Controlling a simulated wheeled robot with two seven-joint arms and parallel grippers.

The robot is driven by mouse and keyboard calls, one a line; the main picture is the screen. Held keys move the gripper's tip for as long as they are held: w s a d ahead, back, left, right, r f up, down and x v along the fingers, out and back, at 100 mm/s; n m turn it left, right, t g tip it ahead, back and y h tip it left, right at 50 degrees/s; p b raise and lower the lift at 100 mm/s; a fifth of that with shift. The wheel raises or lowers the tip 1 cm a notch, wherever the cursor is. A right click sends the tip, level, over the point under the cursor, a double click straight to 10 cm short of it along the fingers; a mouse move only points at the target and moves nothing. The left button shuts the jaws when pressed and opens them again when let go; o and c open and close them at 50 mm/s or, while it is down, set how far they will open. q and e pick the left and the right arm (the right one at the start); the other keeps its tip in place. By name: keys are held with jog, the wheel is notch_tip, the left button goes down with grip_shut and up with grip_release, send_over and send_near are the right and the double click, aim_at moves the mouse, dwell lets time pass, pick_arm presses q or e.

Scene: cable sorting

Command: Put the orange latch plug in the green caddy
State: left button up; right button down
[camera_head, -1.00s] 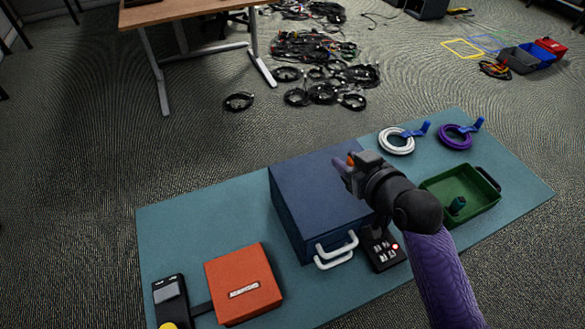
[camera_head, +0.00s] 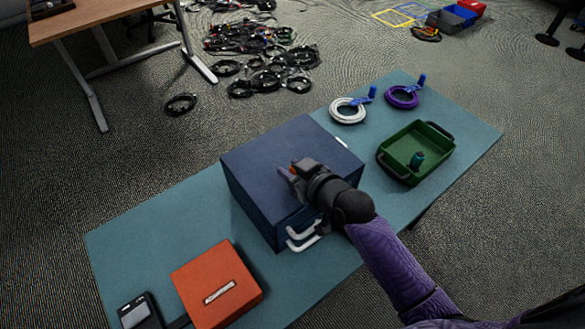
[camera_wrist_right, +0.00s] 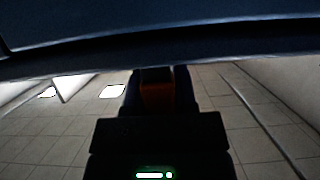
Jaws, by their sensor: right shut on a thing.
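The orange latch plug shows only as a small orange patch (camera_head: 294,166) at my right gripper's tips; an orange block (camera_wrist_right: 157,92) also shows between the fingers in the right wrist view. My right gripper (camera_head: 291,172) is shut on it, in front of or over the blue box; the exact gap cannot be told. My left gripper is not in view.
The large blue box (camera_head: 275,150) with white handles (camera_head: 302,238) stands between the red-orange case (camera_head: 216,284) and the caddy. White (camera_head: 347,111) and purple (camera_head: 401,97) cable coils lie behind the caddy. A dark meter (camera_head: 140,312) is front left. The mat is bare at left.

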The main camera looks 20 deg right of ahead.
jog(key=shift+c, duration=2)
grip_release()
